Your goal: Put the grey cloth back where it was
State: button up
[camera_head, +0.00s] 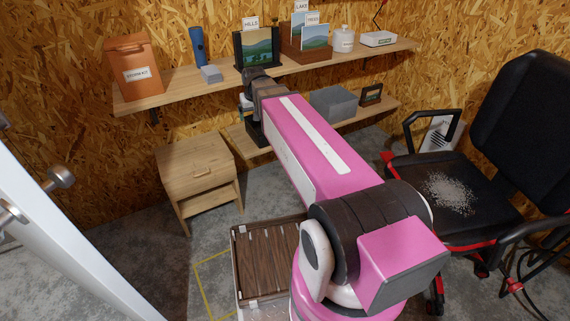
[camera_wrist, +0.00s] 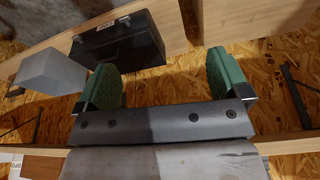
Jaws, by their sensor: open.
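A small folded grey piece (camera_head: 211,74), which looks like the grey cloth, lies on the upper shelf between the blue flashlight and the black picture holder. I cannot make it out in the wrist view. My gripper (camera_wrist: 165,80) is open, its green-padded fingers wide apart with nothing between them. In the head view my arm reaches to the shelves and hides most of the gripper. In the wrist view a black case (camera_wrist: 118,40) on a plank lies beyond the fingers, apart from them. The case also shows partly below my wrist in the head view (camera_head: 257,136).
The upper shelf (camera_head: 185,87) also holds an orange box (camera_head: 135,72), a blue flashlight (camera_head: 197,46), picture cards and a white jar (camera_head: 343,40). A grey box (camera_head: 333,104) is on the lower shelf. A wooden cabinet (camera_head: 197,172) stands left, an office chair (camera_head: 450,190) right.

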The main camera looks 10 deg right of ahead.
jog(key=s+d+f+g, duration=0.1)
jog(key=s+d+f, duration=0.3)
jog(key=s+f, duration=0.3)
jog(key=s+d+f+m+g, duration=0.1)
jog(key=s+d+f+g, duration=0.1)
jog(key=s+d+f, duration=0.3)
jog(key=s+f, duration=0.2)
jog(key=s, duration=0.2)
jog(key=shift+s+f+m, duration=0.2)
jog(key=shift+s+m, duration=0.1)
jog(key=shift+s, duration=0.05)
